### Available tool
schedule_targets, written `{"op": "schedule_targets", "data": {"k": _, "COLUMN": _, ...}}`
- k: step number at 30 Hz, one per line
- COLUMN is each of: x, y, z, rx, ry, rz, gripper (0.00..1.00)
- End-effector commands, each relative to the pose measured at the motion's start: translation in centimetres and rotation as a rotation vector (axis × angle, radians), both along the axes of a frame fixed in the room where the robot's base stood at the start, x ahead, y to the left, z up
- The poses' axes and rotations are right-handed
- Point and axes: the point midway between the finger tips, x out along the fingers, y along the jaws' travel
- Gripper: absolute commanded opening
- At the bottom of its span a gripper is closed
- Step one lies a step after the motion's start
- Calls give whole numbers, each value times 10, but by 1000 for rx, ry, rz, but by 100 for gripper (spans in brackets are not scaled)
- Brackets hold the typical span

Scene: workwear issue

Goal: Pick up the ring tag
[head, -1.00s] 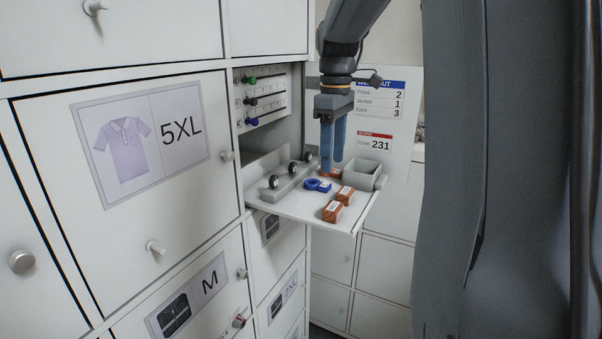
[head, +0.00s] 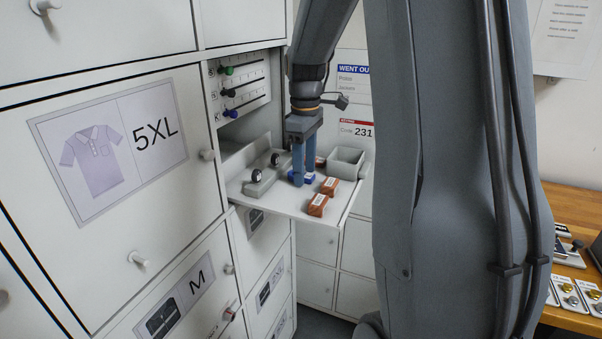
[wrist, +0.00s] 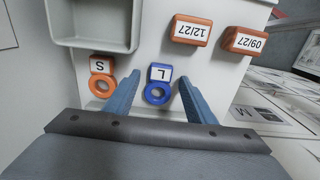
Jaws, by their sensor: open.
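Two ring tags lie on the pull-out shelf (head: 290,206). The blue ring tag (wrist: 158,92) is marked L, with its ring on the side toward my gripper in the wrist view. It shows only partly behind the fingers in the head view (head: 309,178). The orange ring tag (wrist: 102,80) is marked S and lies to its left in the wrist view. My gripper (wrist: 158,80) is open, pointing down in the head view (head: 303,180), with one finger on each side of the blue tag. The left finger stands in the gap between the two tags. Contact cannot be told.
A grey open bin (wrist: 92,42) stands behind the orange tag. Two orange-brown date blocks, 12/27 (wrist: 190,30) and 09/27 (wrist: 245,42), lie near the shelf edge. A grey rail with black knobs (head: 262,172) lies on the shelf's left. Locker doors (head: 120,160) stand close at left.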

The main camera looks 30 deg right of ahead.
Motion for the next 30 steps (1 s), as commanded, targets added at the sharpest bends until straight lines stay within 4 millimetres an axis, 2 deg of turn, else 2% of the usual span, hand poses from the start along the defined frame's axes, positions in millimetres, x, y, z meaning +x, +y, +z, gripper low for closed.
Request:
{"op": "schedule_targets", "data": {"k": 7, "x": 0, "y": 0, "z": -3, "rx": 0, "ry": 0, "rz": -1, "gripper": 50}}
{"op": "schedule_targets", "data": {"k": 15, "x": 0, "y": 0, "z": -2, "rx": 0, "ry": 0, "rz": -1, "gripper": 8}}
{"op": "schedule_targets", "data": {"k": 25, "x": 0, "y": 0, "z": 0, "rx": 0, "ry": -1, "rz": -1, "gripper": 7}}
{"op": "schedule_targets", "data": {"k": 30, "x": 2, "y": -1, "z": 18, "rx": -1, "ry": -5, "rz": -1, "gripper": 7}}
